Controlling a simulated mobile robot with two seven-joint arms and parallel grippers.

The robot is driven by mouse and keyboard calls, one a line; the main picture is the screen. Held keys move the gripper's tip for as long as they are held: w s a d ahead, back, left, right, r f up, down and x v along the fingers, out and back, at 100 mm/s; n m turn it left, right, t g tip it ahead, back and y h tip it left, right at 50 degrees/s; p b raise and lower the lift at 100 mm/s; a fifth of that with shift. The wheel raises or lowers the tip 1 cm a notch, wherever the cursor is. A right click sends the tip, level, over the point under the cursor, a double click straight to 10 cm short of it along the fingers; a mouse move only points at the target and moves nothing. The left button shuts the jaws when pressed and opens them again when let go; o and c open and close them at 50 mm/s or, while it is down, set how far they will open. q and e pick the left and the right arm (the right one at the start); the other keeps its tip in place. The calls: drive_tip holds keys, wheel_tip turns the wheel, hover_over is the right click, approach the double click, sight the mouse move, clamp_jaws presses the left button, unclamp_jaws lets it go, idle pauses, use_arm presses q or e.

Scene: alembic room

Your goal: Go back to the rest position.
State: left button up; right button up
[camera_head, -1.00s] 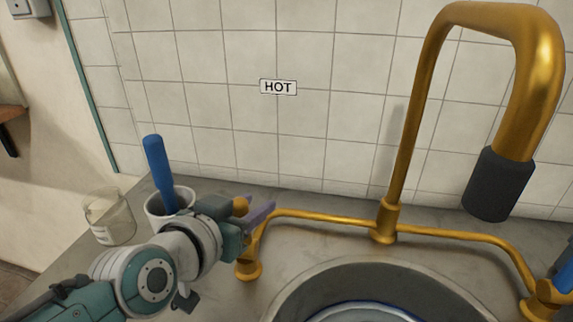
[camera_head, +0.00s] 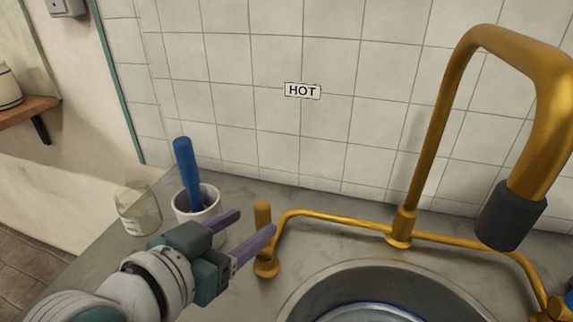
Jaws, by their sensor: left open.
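My left gripper (camera_head: 238,234) comes in from the lower left. Its two purple fingers are apart with nothing between them. My right gripper is not in view.
A white cup (camera_head: 184,214) holding a blue-handled tool (camera_head: 187,172) and a glass jar (camera_head: 137,209) stand at the counter's left. A gold faucet (camera_head: 430,145) with a dark tip rises behind the round sink (camera_head: 330,278). A HOT sign (camera_head: 302,91) is on the tiled wall.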

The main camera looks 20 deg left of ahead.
use_arm(q)
drive_tip(key=shift+v, duration=0.8)
drive_tip(key=shift+s+d, duration=0.15)
drive_tip(key=s+a+r+g+y+p, duration=0.15)
drive_tip(key=s+g, duration=0.35)
drive_tip(key=s, duration=0.5)
drive_tip(key=s+a+r+g+y, duration=0.15)
drive_tip(key=s+g, duration=0.25)
drive_tip(key=s, duration=0.5)
wheel_tip(320, 180, up, 38)
drive_tip(key=s+a+p, duration=0.1)
drive_tip(key=p, duration=3.6)
drive_tip(key=shift+n+g+p, duration=0.3)
drive_tip(key=shift+g+p, duration=0.1)
drive_tip(key=shift+a, duration=0.15)
